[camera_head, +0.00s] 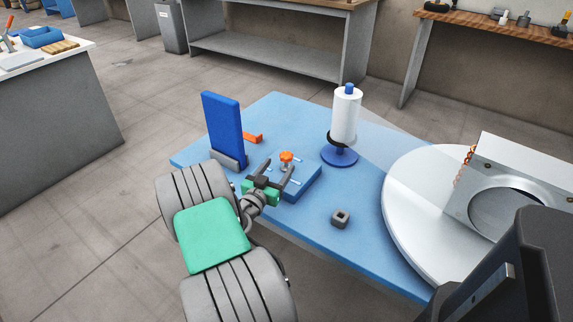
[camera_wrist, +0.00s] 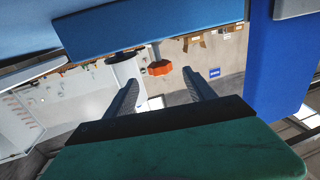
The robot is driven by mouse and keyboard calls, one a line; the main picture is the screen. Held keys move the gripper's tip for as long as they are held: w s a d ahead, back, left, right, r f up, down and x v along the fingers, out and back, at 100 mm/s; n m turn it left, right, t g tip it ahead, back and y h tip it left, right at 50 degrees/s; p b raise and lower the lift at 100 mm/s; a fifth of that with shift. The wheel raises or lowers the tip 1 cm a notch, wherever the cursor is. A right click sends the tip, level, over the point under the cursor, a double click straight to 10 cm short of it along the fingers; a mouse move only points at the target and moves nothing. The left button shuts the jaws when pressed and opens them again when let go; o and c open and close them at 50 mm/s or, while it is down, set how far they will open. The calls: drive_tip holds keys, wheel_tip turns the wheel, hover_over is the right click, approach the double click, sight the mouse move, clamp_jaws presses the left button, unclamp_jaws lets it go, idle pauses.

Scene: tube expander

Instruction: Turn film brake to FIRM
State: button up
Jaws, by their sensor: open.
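An orange lobed knob (camera_head: 287,156) stands on a low blue block (camera_head: 303,184) on the blue table; I take it for the film brake, but cannot read its setting. My gripper (camera_head: 280,165) is open and empty, its two dark fingers reaching toward the knob. In the wrist view, the knob (camera_wrist: 160,68) appears just beyond and between the fingertips (camera_wrist: 159,77). I cannot tell whether either finger touches it. The white film roll (camera_head: 346,115) stands upright on a round blue base (camera_head: 339,156) behind and right of the knob.
A tall blue panel (camera_head: 222,128) stands left of my gripper, with an orange piece (camera_head: 254,138) beside it. A small grey square block (camera_head: 340,218) lies at the front. Clear film stretches right toward a white turntable (camera_head: 404,205) carrying a metal-sided unit (camera_head: 512,185).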

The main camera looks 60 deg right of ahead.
sight(282, 158)
drive_tip(key=d, duration=0.7)
drive_tip(key=shift+w+d+r, duration=0.1)
drive_tip(key=shift+d+r, duration=0.1)
drive_tip(key=shift+d, duration=0.05)
drive_tip(key=shift+c, duration=0.3)
drive_tip(key=c, duration=1.3)
drive_tip(key=f+m+g+b, duration=0.1)
drive_tip(key=b, duration=0.2)
drive_tip(key=shift+w+g, duration=0.15)
drive_tip(key=shift+g, duration=0.15)
drive_tip(key=shift+m+g+b, duration=0.3)
drive_tip(key=shift+g+b, duration=0.2)
drive_tip(key=shift+b, duration=0.45)
drive_tip(key=shift+r+m+g+b, duration=0.25)
drive_tip(key=shift+m+g+b, duration=0.35)
drive_tip(key=shift+g+b, duration=0.4)
drive_tip(key=shift+s+r+y, duration=0.2)
drive_tip(key=shift+r+y, duration=0.05)
drive_tip(key=shift+y, duration=0.05)
